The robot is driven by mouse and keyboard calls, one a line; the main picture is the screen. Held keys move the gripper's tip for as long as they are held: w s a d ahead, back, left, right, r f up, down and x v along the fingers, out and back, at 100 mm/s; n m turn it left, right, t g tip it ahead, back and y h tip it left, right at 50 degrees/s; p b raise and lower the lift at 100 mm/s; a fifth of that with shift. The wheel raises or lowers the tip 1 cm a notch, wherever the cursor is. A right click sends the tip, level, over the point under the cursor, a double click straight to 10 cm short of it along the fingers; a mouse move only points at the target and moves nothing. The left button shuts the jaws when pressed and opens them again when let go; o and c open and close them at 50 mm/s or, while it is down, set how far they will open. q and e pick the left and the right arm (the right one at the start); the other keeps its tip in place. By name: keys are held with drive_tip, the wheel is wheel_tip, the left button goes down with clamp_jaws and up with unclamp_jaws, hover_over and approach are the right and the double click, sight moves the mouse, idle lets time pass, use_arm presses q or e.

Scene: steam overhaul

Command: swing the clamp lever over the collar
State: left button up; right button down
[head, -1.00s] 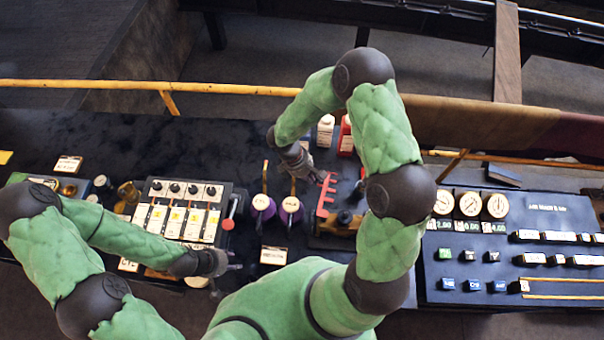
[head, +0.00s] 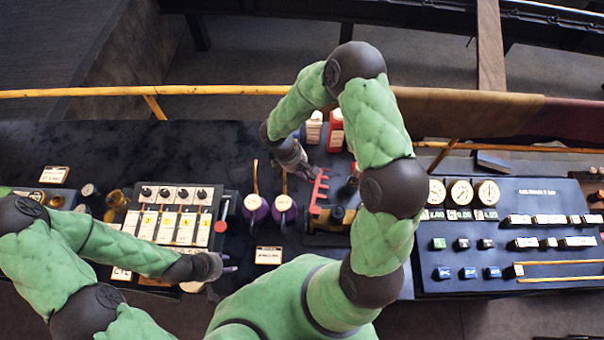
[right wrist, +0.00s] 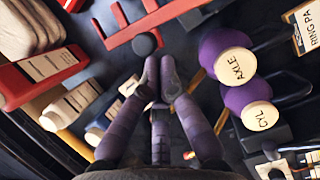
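A black ball knob (right wrist: 144,43) lies just beyond my right fingertips in the right wrist view; I take it for the clamp lever's end. Beside it is a red toothed bracket (head: 319,189), also in the wrist view (right wrist: 160,14). A dark fixture with a brass-coloured part (head: 338,215) stands by the bracket in the head view; my arm partly covers it, and I cannot make out the collar. My right gripper (right wrist: 160,68) holds nothing visible; its two upper fingertips are close together, the third finger below them. My left gripper (head: 230,268) is low by the switch panel, its fingers too small to judge.
Two purple oilers (head: 284,207) stand left of the bracket. Red (head: 335,130) and white (head: 314,127) containers stand behind my right gripper. The switch panel (head: 176,222) with a red-knobbed lever is at left, a gauge console (head: 510,235) at right. A yellow rail (head: 220,90) runs behind.

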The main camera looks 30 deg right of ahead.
drive_tip(key=shift+s+d+f+m+g+y+b, duration=0.1)
drive_tip(key=shift+s+d+m+g+y+b, duration=0.1)
drive_tip(key=shift+d+m+b, duration=0.35)
drive_tip(key=shift+s+d+f+m+g+y+b, duration=0.1)
drive_tip(key=shift+d+m+y+b, duration=0.2)
drive_tip(key=shift+d+m, duration=0.4)
use_arm(q)
wheel_tip(320, 180, down, 4)
drive_tip(key=b, duration=0.2)
drive_tip(key=shift+f+b, duration=0.2)
drive_tip(key=shift+b, duration=0.1)
drive_tip(key=shift+f+b, duration=0.75)
drive_tip(key=shift+f, duration=0.25)
drive_tip(key=shift+f+b, duration=0.15)
drive_tip(key=shift+b, duration=0.25)
use_arm(e)
drive_tip(key=s+d+m+y, duration=0.4)
drive_tip(key=s+d+m, duration=0.3)
drive_tip(key=s+m, duration=0.3)
drive_tip(key=shift+s+d+r+m+g, duration=0.2)
drive_tip(key=shift+d+m+g, duration=0.15)
drive_tip(key=shift+m, duration=1.1)
drive_tip(key=v, duration=1.2)
